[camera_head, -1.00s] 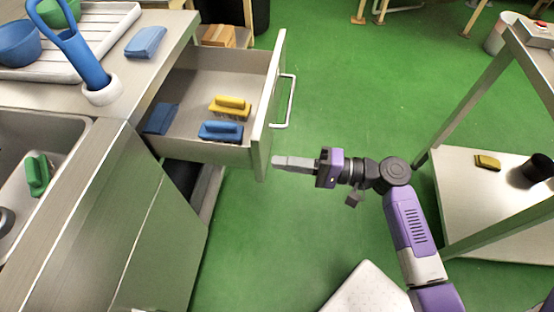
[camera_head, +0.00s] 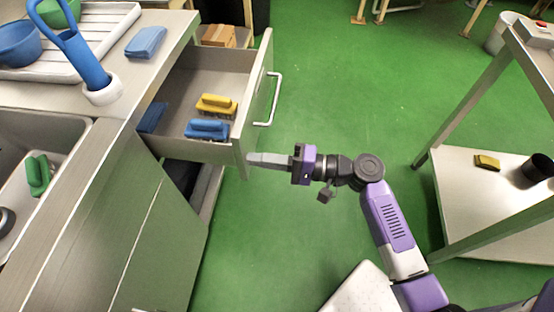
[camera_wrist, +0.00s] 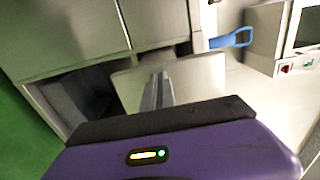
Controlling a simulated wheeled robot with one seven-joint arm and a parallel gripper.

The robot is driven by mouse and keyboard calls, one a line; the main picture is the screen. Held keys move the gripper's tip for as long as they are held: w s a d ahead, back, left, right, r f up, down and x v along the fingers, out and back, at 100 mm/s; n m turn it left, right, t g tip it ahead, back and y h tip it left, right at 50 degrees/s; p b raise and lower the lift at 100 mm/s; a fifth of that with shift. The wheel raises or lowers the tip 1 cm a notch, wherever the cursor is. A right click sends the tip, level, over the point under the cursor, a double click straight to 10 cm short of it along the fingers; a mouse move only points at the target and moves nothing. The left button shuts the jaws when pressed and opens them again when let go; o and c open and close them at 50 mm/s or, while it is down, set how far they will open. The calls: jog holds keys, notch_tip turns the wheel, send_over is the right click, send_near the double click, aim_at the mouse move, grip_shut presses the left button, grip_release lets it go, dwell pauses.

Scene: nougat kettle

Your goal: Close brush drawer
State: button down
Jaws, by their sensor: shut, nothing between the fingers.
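The brush drawer (camera_head: 213,150) is pulled out of the steel counter and stands open. Inside lie a yellow brush (camera_head: 217,104), a blue brush (camera_head: 207,129) and another blue item (camera_head: 152,117) near the counter side. The drawer front (camera_head: 257,95) carries a bar handle (camera_head: 271,99). My gripper (camera_head: 252,159) is shut and empty, its fingertips at the near lower corner of the drawer front, seemingly touching it. In the wrist view my gripper's fingers (camera_wrist: 160,80) point at the pale drawer front (camera_wrist: 198,80); the exact contact cannot be made out.
The counter (camera_head: 130,110) bears a tray, blue tools and a sponge (camera_head: 146,42). A sink (camera_head: 60,135) with a green brush (camera_head: 38,175) is at the left. A steel rack (camera_head: 470,200) stands at the right. The green floor (camera_head: 330,90) between is clear.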

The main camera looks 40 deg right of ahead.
aim_at(164, 147)
jog(key=b+x, duration=0.3)
jog(key=x, duration=2)
jog(key=shift+a, duration=0.1)
jog(key=shift+w+a+r+b, duration=0.1)
jog(key=shift+w+r+b, duration=0.1)
jog(key=shift+b, duration=0.1)
jog(key=shift+a, duration=0.15)
jog(key=shift+f, duration=0.1)
